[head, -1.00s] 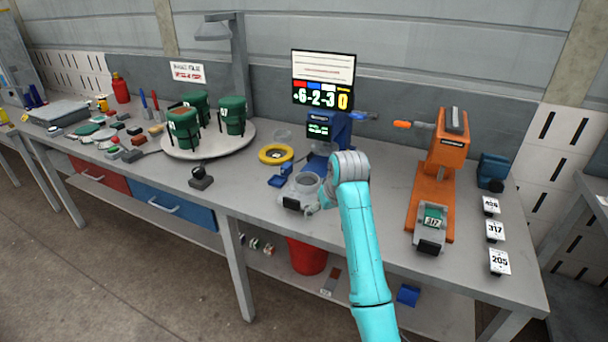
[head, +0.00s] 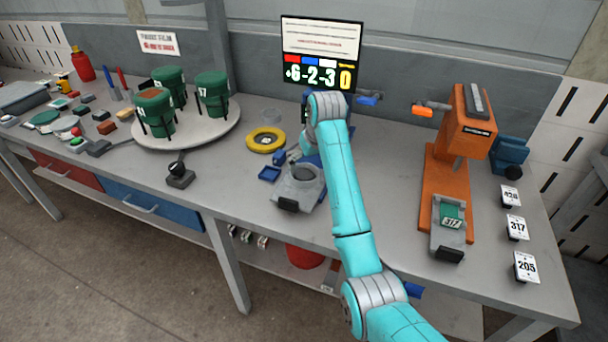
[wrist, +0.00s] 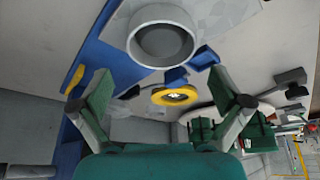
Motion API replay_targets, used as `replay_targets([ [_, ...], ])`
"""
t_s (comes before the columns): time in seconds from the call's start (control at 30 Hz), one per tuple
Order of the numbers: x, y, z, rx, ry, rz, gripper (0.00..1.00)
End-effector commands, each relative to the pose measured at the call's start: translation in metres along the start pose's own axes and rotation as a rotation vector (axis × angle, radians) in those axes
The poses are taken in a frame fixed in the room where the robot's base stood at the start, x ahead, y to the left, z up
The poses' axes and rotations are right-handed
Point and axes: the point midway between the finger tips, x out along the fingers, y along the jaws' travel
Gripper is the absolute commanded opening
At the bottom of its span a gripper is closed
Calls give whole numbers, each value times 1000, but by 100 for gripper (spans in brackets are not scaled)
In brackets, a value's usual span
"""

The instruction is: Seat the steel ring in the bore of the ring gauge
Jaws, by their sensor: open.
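A small blue tray (head: 269,174) lies between the two rings. A round turntable (head: 215,131) with green canisters stands left, a black-knobbed device (head: 180,176) before it. An orange press (head: 468,130) stands right. A screen (head: 319,50) rises behind my arm.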

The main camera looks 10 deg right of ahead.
Motion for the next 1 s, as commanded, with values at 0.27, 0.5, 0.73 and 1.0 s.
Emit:
replay_targets([
  [0.27, 21, -1, 1, 0, -2, 0, 100],
  [0.5, 54, -2, 2, 0, -2, 0, 100],
  [0.73, 63, -2, 2, 0, 0, 0, 100],
  [1.0, 63, -2, 1, 0, 0, 0, 68],
])
